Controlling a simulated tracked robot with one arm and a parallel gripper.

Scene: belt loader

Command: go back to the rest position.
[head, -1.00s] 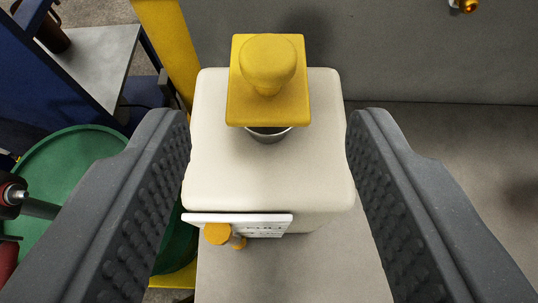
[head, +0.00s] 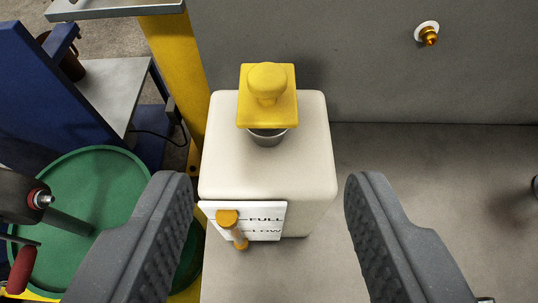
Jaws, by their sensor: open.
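My gripper (head: 270,235) is open and empty in the head view, its two dark ribbed fingers apart at the lower left and lower right. Between and beyond the fingertips stands a cream tank (head: 235,165) with rounded edges. A yellow square cap with a knob (head: 267,90) sits over the grey neck on its top. The tank's front carries a white plate (head: 265,230) reading FULL and LOW, with an orange-ended sight tube (head: 232,228). The fingers look clear of the tank.
A green round tub (head: 95,185) and a dark tool with a red handle (head: 22,270) are at the left. A yellow post (head: 172,70) and blue frame (head: 45,80) stand behind them. A brass fitting (head: 428,35) is on the grey wall. The grey surface at right is mostly clear.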

